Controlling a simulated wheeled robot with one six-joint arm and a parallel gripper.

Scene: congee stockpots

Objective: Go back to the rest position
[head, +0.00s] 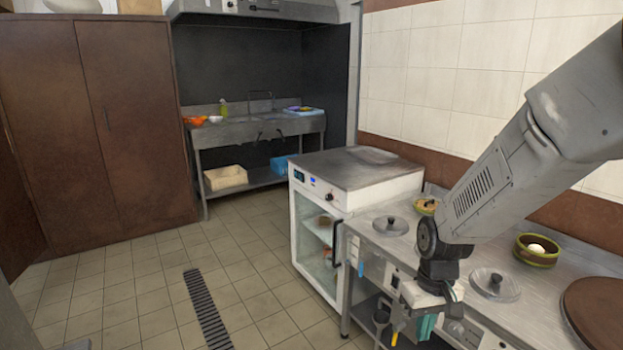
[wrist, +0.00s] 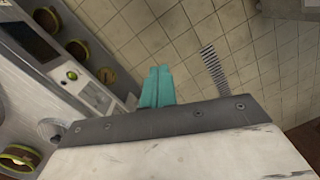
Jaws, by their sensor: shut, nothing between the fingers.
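My gripper (head: 425,327) hangs at the end of my grey arm in the head view, low over the front edge of the steel counter (head: 372,246). In the wrist view my gripper (wrist: 157,85) shows two teal fingers pressed together with nothing between them. Beyond the fingertips is tiled floor. The counter front lies to their left in the wrist view.
Two pot lids, a far one (head: 391,226) and a near one (head: 494,284), sit on the counter. A green-rimmed bowl (head: 537,250) stands behind. A glass-front cabinet (head: 316,238) adjoins the counter. The floor (head: 130,300) at left is open, with a drain grate (head: 206,310).

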